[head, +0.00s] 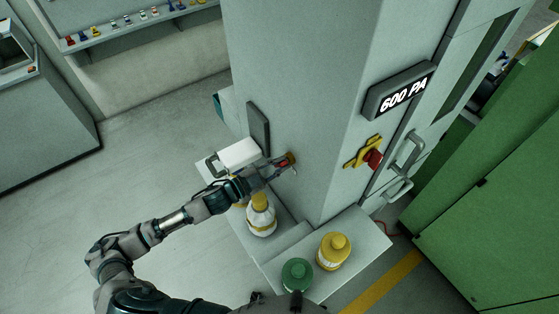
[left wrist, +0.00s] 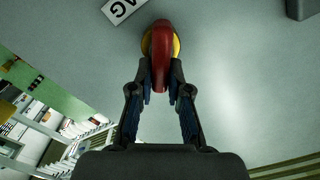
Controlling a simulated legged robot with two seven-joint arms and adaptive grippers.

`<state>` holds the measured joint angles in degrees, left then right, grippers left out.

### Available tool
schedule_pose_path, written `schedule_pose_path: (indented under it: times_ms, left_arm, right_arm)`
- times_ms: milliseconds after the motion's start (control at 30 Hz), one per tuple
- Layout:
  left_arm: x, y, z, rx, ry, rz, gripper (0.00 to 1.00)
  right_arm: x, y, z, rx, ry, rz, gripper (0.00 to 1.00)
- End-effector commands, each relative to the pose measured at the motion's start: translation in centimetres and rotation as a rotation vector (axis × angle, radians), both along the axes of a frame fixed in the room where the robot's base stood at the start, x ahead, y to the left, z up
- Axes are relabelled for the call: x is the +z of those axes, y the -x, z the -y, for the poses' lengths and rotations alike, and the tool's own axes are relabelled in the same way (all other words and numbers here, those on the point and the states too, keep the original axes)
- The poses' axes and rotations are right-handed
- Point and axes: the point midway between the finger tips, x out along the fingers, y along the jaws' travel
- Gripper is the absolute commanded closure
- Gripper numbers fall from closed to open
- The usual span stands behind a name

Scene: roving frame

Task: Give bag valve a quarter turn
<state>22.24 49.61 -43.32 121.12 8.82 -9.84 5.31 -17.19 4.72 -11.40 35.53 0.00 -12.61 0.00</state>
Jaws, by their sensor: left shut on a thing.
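The bag valve is on the grey column's left face in the head view, with a red handle (head: 291,157) partly hidden by my gripper. In the left wrist view its red handle (left wrist: 161,60) stands upright in the picture over a round yellow base (left wrist: 176,44). A white label (left wrist: 119,10) ending in "AG" is beside it. My left gripper (head: 284,164) reaches the valve from the left. In the left wrist view its fingers (left wrist: 161,80) are shut on the lower end of the handle, one on each side. My right gripper is not in view.
A second valve, with a yellow plate and red handle (head: 373,158), is on the column's right face below a "600 PA" display (head: 404,92). White-yellow (head: 261,214), yellow (head: 333,252) and green (head: 297,275) bottles stand on a ledge below. Green cabinets (head: 490,220) are at right.

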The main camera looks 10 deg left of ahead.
Motion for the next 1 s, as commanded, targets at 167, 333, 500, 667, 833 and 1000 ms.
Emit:
schedule_pose_path:
  times_ms: [167, 333, 500, 667, 833, 1000]
  left_arm:
    - [-0.4, 0.3, 0.3, -0.003, -0.121, 0.11, 1.0]
    - [-0.7, 0.5, 0.4, -0.005, -0.235, 0.223, 1.0]
    - [-1.1, 0.6, 0.6, -0.006, -0.349, 0.337, 1.0]
    - [-1.4, 0.7, 0.6, -0.007, -0.449, 0.435, 1.0]
    - [-1.7, 0.8, 0.7, -0.009, -0.54, 0.525, 1.0]
    - [-2.0, 0.9, 0.7, -0.011, -0.606, 0.591, 1.0]
  right_arm:
    - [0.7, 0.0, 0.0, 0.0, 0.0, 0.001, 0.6]
    - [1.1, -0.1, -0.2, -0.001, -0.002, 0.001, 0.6]
    - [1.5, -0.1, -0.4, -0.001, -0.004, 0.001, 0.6]
    - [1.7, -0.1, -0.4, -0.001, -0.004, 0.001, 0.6]
    - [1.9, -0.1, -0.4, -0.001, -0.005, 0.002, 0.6]
    - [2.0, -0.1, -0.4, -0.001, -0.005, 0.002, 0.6]
